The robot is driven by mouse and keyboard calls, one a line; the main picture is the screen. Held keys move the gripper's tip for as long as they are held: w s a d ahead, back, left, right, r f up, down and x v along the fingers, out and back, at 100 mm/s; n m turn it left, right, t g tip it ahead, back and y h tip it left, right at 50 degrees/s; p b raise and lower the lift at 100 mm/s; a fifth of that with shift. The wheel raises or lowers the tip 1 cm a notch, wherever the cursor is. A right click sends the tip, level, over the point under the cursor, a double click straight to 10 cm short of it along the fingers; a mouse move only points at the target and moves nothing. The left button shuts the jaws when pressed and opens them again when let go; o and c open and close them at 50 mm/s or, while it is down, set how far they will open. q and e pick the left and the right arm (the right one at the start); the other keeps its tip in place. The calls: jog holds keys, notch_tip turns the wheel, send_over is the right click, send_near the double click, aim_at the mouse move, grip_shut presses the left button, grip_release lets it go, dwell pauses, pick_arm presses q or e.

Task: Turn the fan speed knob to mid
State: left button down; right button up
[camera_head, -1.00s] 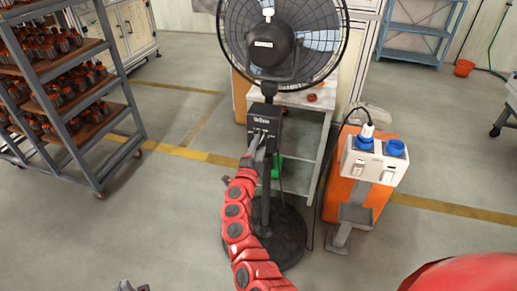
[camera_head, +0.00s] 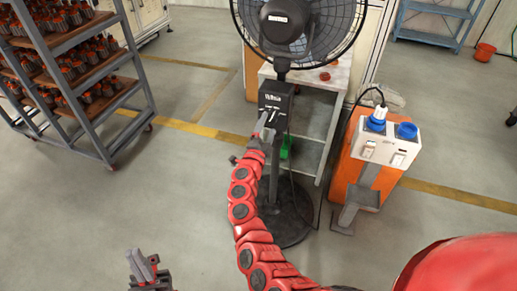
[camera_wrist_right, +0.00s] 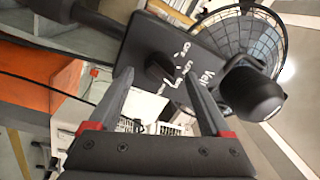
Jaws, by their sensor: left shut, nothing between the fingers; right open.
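The black pedestal fan has a dark control box (camera_head: 275,97) on its pole, below the fan head (camera_head: 287,22). In the right wrist view the box's face fills the middle, with white lettering and a dark fan speed knob (camera_wrist_right: 160,68). My right gripper (camera_head: 265,120) is in front of the box; in the wrist view its open fingers (camera_wrist_right: 157,78) point at the panel, one on either side of the knob. I cannot tell whether they touch it, nor the exact setting. My left gripper (camera_head: 141,262) is shut and empty, low at the left, far from the fan.
The fan's round base (camera_head: 284,222) stands on the floor. A white shelf unit (camera_head: 313,108) is behind it. An orange stand with a white socket box (camera_head: 389,145) is at right. A rack of parts (camera_head: 75,60) is at left. Floor between rack and fan is clear.

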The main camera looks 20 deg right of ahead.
jog(key=v, duration=1.5)
jog(key=shift+s, duration=0.4)
